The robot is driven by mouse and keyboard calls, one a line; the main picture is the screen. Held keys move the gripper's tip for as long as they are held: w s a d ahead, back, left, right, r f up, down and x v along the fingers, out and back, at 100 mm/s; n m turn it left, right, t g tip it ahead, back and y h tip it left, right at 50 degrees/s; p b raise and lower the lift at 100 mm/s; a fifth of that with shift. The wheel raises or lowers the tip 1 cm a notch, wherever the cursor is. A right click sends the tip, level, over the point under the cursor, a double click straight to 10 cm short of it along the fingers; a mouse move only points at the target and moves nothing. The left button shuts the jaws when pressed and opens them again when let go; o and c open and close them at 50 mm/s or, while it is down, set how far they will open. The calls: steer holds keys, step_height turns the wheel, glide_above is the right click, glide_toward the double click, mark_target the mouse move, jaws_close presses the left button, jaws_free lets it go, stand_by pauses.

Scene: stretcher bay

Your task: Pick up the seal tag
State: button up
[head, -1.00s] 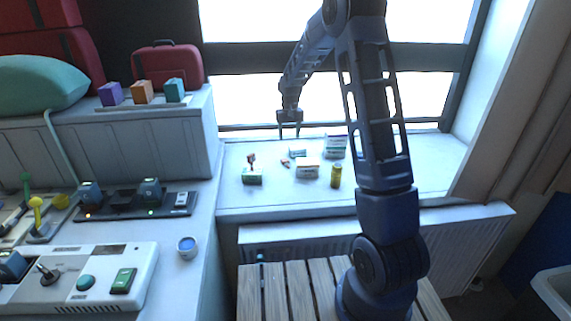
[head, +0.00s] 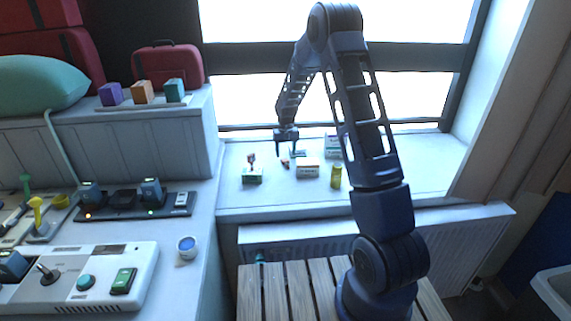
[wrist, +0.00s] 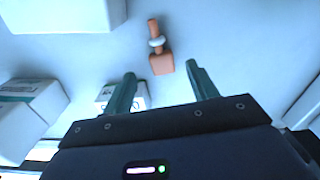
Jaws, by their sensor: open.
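A small orange-red piece with a pale ring round its middle, which I take for the seal tag (wrist: 161,64), lies on the pale sill. In the wrist view it is just beyond the gap between my fingertips, with nothing covering it. In the head view the tag (head: 285,163) is a small reddish spot below my gripper (head: 286,153). My gripper is open and empty, its fingers (wrist: 161,70) pointing down at the sill. I cannot tell the exact height of the fingertips above the tag.
A green block (head: 252,176) with a red-topped piece stands left. In the wrist view a small box (wrist: 139,101) is partly behind one finger. The window is behind the sill.

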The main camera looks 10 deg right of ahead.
mark_target(286, 161)
step_height(286, 161, down, 4)
steer(key=shift+a, duration=0.1)
steer(key=shift+s, duration=0.1)
steer(key=c, duration=1.1)
steer(key=shift+r, duration=0.15)
